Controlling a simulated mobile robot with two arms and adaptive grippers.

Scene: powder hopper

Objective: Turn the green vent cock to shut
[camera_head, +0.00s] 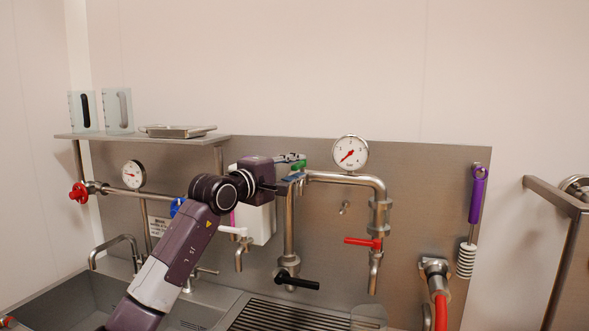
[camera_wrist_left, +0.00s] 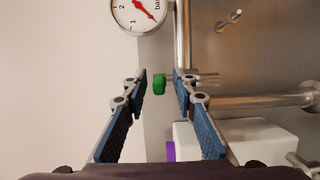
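The green vent cock handle (camera_head: 299,164) sits high on the steel pipework, left of the large round gauge (camera_head: 350,153). My left gripper (camera_head: 292,158) is right at it, reaching in from the left. In the left wrist view the green handle (camera_wrist_left: 159,84) shows between the two blue-padded fingers of my left gripper (camera_wrist_left: 160,76). The fingers are open, with a gap visible on each side of the handle. The cock's body is partly hidden by the gripper in the head view. My right gripper is not in view.
A red lever (camera_head: 362,242), a black lever (camera_head: 297,284) and a white lever (camera_head: 232,230) sit on pipes below. A white box (camera_head: 262,223) hangs behind my left arm. A steel shelf (camera_head: 150,138) holds clear jugs. A purple-handled brush (camera_head: 478,195) hangs right.

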